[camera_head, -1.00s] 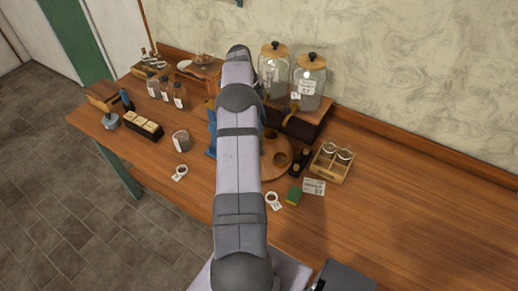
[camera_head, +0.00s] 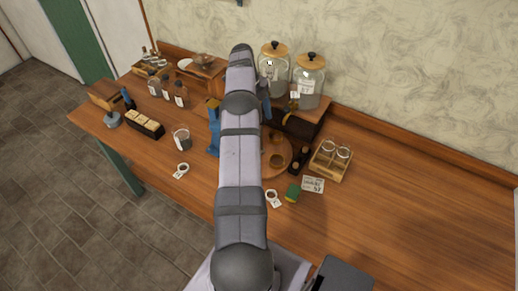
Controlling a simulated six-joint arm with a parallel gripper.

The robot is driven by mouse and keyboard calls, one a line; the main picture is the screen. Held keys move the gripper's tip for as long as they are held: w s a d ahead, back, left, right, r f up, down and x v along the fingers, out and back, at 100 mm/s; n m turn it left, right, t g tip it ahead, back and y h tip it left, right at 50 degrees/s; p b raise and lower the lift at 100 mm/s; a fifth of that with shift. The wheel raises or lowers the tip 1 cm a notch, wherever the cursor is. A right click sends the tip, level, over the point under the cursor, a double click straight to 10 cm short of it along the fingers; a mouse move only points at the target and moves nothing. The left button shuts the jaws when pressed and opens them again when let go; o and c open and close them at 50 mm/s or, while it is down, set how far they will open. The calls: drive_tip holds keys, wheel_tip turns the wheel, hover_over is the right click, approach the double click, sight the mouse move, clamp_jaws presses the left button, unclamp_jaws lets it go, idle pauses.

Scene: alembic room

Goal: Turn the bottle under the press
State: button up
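A blue upright part (camera_head: 214,132), probably of the press, shows just left of my arm, and a smaller blue piece shows to the right of it. My arm covers the middle of this spot, so I cannot see a bottle under the press. A round wooden disc (camera_head: 287,146) lies right of the arm, partly hidden, with brown round cups or openings (camera_head: 276,160) on it. Several brown labelled bottles (camera_head: 181,95) stand at the back left, apart from the press. My gripper is hidden behind my arm, and I cannot see its fingers.
Two glass dispensers (camera_head: 309,82) with wooden lids stand on a dark stand behind. A glass cup (camera_head: 182,140) stands left. The table's right side is clear.

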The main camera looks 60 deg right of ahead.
drive_tip(key=shift+w+d, duration=0.1)
drive_tip(key=shift+n, duration=0.3)
drive_tip(key=n+h+b, duration=0.1)
drive_tip(key=n+b, duration=0.2)
drive_tip(key=n, duration=0.1)
drive_tip(key=shift+n+t, duration=0.3)
drive_tip(key=shift+r+n+h, duration=0.1)
drive_tip(key=shift+n+h, duration=0.2)
drive_tip(key=shift+n, duration=0.1)
drive_tip(key=shift+n+b, duration=0.3)
drive_tip(key=shift+b, duration=0.05)
drive_tip(key=shift+n+h+b, duration=0.3)
drive_tip(key=shift+n+b, duration=0.3)
drive_tip(key=shift+n, duration=0.6)
drive_tip(key=n+t, duration=0.1)
drive_tip(key=n, duration=0.2)
drive_tip(key=shift+b, duration=0.3)
